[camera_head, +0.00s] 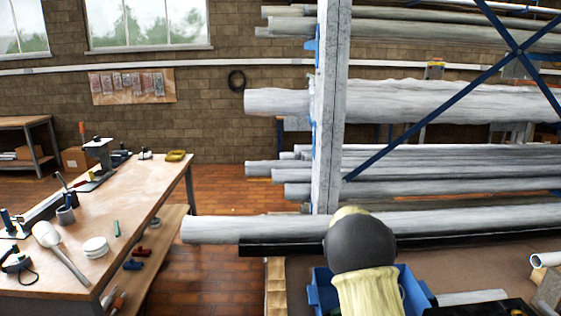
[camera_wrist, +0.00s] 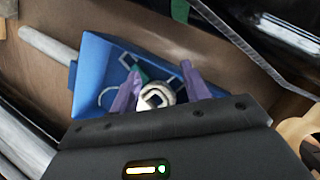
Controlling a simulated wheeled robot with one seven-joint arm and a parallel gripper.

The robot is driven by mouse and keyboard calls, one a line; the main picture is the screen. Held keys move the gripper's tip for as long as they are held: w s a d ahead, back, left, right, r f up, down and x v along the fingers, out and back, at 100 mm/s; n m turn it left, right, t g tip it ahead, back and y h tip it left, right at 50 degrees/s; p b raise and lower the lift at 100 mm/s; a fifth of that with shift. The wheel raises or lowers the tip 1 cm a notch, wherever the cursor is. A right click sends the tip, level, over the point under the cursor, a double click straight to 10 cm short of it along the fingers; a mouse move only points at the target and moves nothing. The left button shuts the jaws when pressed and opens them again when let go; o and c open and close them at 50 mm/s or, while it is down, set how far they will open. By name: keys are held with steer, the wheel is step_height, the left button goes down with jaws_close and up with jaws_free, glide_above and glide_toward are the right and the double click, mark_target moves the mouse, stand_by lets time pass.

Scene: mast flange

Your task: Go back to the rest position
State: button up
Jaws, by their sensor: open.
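My gripper (camera_wrist: 160,70) shows in the wrist view as two purple fingers, spread apart. They point down into or just over a blue bin (camera_wrist: 90,75). A small whitish ring-like part (camera_wrist: 157,97) with a dark squarish hole appears between the fingers. I cannot tell whether it touches them or lies lower in the bin. In the head view the blue bin (camera_head: 318,292) is partly covered by my arm, and my gripper is hidden behind that arm.
Long wrapped pipes lie on a rack with an upright post (camera_head: 330,110) close behind my arm. A pale pipe (camera_wrist: 48,45) lies beside the bin. A wooden workbench (camera_head: 130,215) with tools stands at left. Open tiled floor (camera_head: 235,190) lies between bench and rack.

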steer(key=s+a+r+m+t+y, duration=0.1)
steer(key=s+a+r, duration=0.1)
steer(key=s, duration=0.2)
steer(key=s+a+r+m+t+y+p, duration=0.1)
steer(key=s+a+r+m, duration=0.1)
steer(key=s, duration=0.2)
steer(key=s+a+r+m+t+y+p, duration=0.1)
steer(key=s+a+r, duration=0.1)
steer(key=s+a, duration=0.1)
steer(key=shift+s+y, duration=0.3)
steer(key=shift+s, duration=0.2)
steer(key=s+a+r+m+t+y+p, duration=0.1)
steer(key=s+a+r+m+t, duration=0.1)
steer(key=s, duration=0.7)
steer(key=shift+a+m+p, duration=0.35)
steer(key=shift+a+m, duration=0.15)
steer(key=shift+a, duration=0.2)
steer(key=shift+r, duration=0.1)
